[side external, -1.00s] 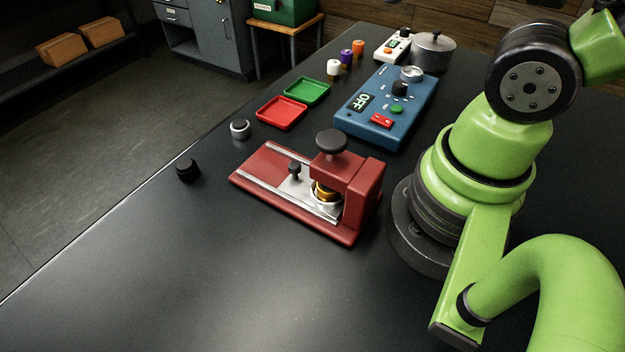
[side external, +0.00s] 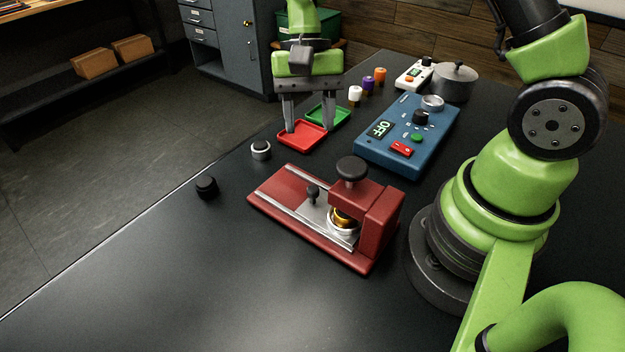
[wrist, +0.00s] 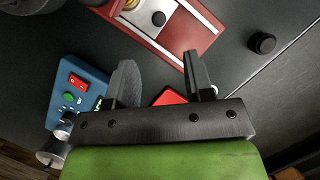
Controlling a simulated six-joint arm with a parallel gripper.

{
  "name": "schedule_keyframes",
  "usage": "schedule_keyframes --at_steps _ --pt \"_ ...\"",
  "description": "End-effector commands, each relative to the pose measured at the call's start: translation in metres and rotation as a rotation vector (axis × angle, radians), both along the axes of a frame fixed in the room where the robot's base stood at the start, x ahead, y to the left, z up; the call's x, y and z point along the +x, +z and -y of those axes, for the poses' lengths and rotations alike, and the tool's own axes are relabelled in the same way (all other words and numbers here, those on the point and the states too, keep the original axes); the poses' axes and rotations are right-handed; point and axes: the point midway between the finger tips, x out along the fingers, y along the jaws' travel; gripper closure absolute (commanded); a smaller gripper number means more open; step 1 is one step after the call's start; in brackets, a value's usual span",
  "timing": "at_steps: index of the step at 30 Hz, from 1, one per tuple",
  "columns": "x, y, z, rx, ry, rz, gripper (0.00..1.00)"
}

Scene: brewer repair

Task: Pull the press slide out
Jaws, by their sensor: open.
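The red press (side external: 376,224) stands on the dark table in the side view. Its metal slide (side external: 316,210) lies between two rails, with a small black knob (side external: 312,192) standing on it. A brass-coloured part in a white ring (side external: 344,222) sits at the slide's inner end, under the press head with its large black knob (side external: 351,169). The slide also shows at the top of the wrist view (wrist: 152,24). My gripper (side external: 307,128) is open and empty, pointing down over the red tray, behind and apart from the press. Its fingers show spread in the wrist view (wrist: 162,75).
A red tray (side external: 303,144) and a green tray (side external: 343,117) lie behind the press. A blue control box (side external: 432,138) reading OFF stands at right. The table left and front of the press is clear.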

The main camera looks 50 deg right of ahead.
Motion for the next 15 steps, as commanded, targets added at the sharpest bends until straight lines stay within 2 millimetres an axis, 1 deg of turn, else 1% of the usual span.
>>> schedule_keyframes --at_steps 1,5,8,15 --pt "0.0 -0.006 0.0 0.002 -0.006 -0.019 0.52" --pt "-0.001 -0.016 -0.001 0.004 -0.01 -0.034 0.52" --pt "-0.005 -0.028 -0.005 0.004 -0.011 -0.038 0.52" --pt "-0.018 -0.07 -0.017 0.003 -0.008 -0.038 0.52"
